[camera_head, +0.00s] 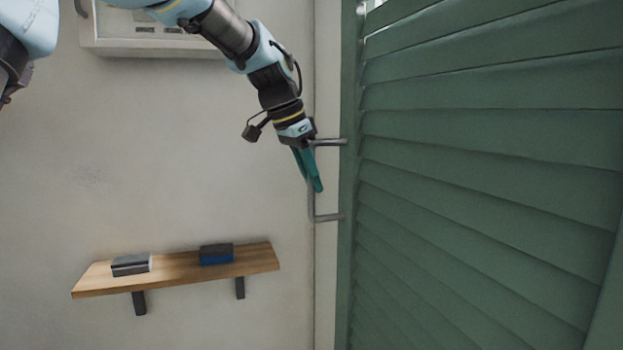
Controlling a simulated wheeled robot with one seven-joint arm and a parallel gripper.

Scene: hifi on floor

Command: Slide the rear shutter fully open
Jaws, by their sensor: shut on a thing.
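The green louvred shutter (490,180) fills the right half of the head view. Its grey metal handle (328,217) is a bar bracket on the shutter's left edge. My gripper (317,186) reaches down from the upper left, and its teal fingers are shut on the upright bar of the handle. The fingers hide part of that bar. The shutter's right edge and lower end are outside the view, so I cannot tell how far it has slid.
A wooden wall shelf (180,272) at the lower left holds a grey box (131,264) and a dark blue box (216,254). A pale wall cabinet (150,45) hangs at the top left behind my arm. The wall between is bare.

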